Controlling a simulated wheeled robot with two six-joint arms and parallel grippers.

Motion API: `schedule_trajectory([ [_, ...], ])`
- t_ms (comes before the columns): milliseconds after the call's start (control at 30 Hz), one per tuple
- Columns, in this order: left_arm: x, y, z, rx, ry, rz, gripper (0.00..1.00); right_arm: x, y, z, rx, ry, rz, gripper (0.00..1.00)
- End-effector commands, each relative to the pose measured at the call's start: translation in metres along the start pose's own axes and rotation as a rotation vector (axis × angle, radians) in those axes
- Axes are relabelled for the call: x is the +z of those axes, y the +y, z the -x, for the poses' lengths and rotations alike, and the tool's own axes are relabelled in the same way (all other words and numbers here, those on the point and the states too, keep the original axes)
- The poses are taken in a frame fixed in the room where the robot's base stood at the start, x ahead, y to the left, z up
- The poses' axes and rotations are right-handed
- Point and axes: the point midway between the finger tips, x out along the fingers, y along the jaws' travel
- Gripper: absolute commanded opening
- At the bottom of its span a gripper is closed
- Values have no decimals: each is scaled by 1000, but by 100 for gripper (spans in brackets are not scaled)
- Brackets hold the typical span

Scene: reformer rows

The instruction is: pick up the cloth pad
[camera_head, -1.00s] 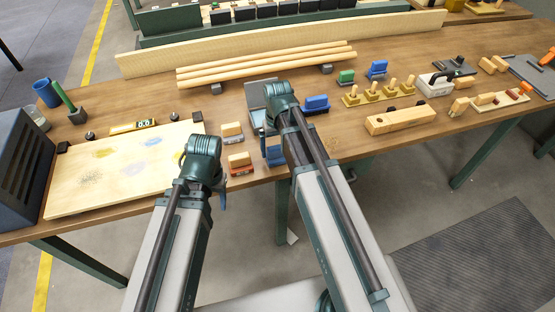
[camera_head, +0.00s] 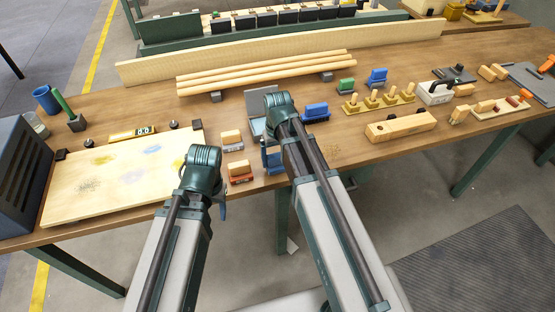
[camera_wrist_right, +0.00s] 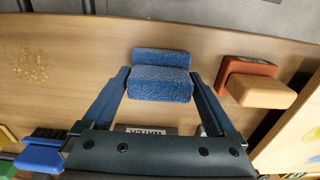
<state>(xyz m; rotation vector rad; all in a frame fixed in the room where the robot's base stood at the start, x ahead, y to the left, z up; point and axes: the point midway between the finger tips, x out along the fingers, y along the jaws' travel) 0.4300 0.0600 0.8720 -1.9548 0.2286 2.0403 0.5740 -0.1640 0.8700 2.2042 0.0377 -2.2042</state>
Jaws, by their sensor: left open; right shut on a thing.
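The cloth pad (camera_wrist_right: 160,75) is a blue, rough-textured block in the right wrist view. My right gripper (camera_wrist_right: 161,84) has a finger on each side of it and is shut on it. In the head view, a blue shape (camera_head: 273,158) shows below my right wrist at the bench's front edge, and I cannot separate pad from fingers there. My left gripper (camera_head: 221,208) is open in front of the bench edge, mostly hidden behind its own wrist, with nothing seen in it.
A wooden block on a red base (camera_wrist_right: 258,84) lies close to the right of the pad in the wrist view. A blue brush (camera_head: 315,112), a pale board (camera_head: 120,180) and a peg rack (camera_head: 378,100) stand on the bench.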

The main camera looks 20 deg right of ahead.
Motion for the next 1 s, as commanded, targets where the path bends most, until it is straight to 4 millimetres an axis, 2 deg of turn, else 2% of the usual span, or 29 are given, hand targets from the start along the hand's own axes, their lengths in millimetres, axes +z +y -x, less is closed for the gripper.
schedule_trajectory([
  [267,1,-2,20,0,0,0,57,0,0,20,0,0,0,36],
  [733,5,-8,88,0,0,0,57,0,0,89,0,0,0,36],
  [867,6,-9,98,0,0,0,57,0,0,99,0,0,0,36],
  [1000,6,-10,100,0,0,0,57,0,0,101,0,0,0,36],
])
